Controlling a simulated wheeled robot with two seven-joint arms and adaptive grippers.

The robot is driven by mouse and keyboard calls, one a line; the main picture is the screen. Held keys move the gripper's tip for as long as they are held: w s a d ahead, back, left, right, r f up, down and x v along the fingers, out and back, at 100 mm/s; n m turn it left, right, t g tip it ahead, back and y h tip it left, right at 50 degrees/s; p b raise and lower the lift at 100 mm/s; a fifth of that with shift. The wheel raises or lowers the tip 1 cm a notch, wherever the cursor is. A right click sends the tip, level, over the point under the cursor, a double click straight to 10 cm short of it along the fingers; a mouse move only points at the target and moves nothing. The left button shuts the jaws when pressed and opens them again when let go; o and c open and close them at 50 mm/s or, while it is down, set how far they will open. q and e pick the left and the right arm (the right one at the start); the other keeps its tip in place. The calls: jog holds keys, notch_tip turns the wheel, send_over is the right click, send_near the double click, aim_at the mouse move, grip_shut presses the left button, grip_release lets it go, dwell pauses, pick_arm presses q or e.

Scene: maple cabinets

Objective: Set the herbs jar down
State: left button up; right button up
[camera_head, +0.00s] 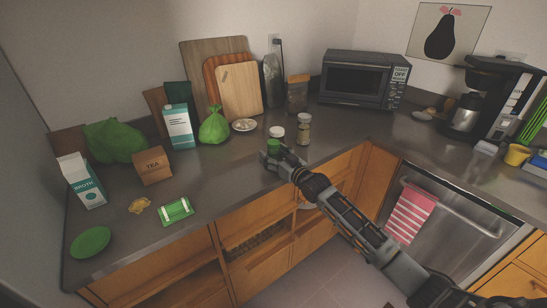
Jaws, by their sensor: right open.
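The herbs jar, with a white lid and green contents (274,145), stands upright on the grey counter (235,168), near its front edge. My right gripper (272,156) is open at the lower part of this jar and hides some of it. I cannot tell whether its fingers touch the jar. A second white-lidded jar with brownish contents (303,130) stands just to the right and a little farther back. My left gripper is not in view.
Cutting boards (240,90) lean on the wall behind a small white dish (244,125). A green bag (214,127), a tea box (152,166) and cartons stand to the left. A toaster oven (362,79) is at the back right. Counter left of the jar is clear.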

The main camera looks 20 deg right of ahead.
dwell(0.5)
jog(key=c, duration=1.4)
jog(key=shift+o, duration=0.2)
jog(key=shift+r, duration=0.25)
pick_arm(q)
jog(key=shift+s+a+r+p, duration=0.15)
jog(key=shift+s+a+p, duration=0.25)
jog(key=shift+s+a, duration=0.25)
pick_arm(e)
notch_tip(320, 180, up, 18)
jog(key=shift+f, duration=0.15)
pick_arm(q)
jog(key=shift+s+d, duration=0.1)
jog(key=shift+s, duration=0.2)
